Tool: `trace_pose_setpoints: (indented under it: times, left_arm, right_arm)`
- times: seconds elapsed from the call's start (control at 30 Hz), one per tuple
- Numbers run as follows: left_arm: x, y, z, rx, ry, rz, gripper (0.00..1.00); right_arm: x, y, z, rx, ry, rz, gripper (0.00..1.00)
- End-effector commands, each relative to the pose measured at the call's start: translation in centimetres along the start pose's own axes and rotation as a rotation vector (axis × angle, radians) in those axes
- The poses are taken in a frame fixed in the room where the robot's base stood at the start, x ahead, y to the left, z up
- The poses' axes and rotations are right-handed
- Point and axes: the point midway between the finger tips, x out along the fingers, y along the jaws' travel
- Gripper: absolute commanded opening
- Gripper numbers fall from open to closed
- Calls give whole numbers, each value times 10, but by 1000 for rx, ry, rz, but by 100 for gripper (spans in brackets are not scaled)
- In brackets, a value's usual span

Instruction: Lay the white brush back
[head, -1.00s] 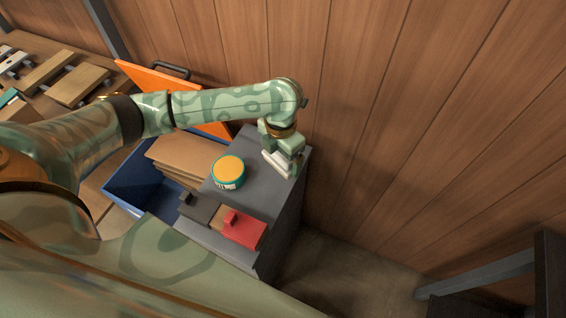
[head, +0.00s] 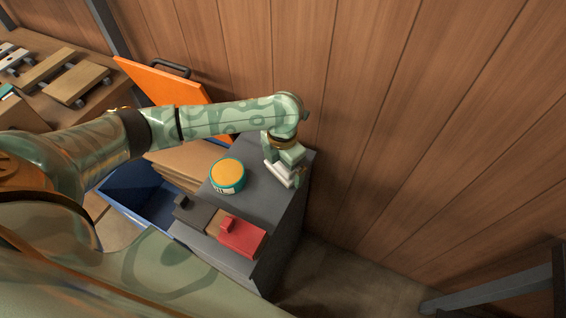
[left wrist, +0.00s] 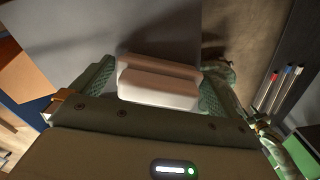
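The white brush (head: 279,174) is a pale block with a raised ridge, at the far right part of the grey cabinet top (head: 262,200). In the left wrist view the brush (left wrist: 158,82) lies between the two green fingers, which appear to touch its ends. My left gripper (head: 284,168) points down and is shut on the brush. The brush is at or just above the cabinet top; I cannot tell if it touches.
A yellow-lidded teal tin (head: 228,175) stands left of the gripper. A dark block (head: 196,213) and a red block (head: 242,238) sit at the front edge. A blue bin (head: 140,190) with cardboard is at left. The wooden wall (head: 400,130) is close behind.

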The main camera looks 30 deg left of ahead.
Motion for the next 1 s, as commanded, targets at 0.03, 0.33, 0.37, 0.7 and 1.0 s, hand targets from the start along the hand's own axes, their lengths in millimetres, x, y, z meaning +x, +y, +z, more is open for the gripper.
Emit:
trace_pose_setpoints:
  times: [0.03, 0.33, 0.37, 0.7, 1.0]
  left_arm:
    - [0, 0, 0, 0, 0, 0, 100]
    - [-28, 0, 0, 1, -5, 2, 100]
    - [-35, 0, 1, 1, -6, 2, 100]
    - [-110, 0, 0, 0, -3, 1, 100]
    - [-124, 0, 0, -1, 1, -1, 100]
  right_arm:
    - [0, 0, 0, 0, 0, 0, 36]
    - [-13, 1, -5, 0, 12, 4, 36]
    - [-17, 2, -6, 0, 15, 5, 36]
    - [-52, 5, -17, -1, 42, 14, 36]
    - [-57, 6, -18, -1, 45, 15, 36]
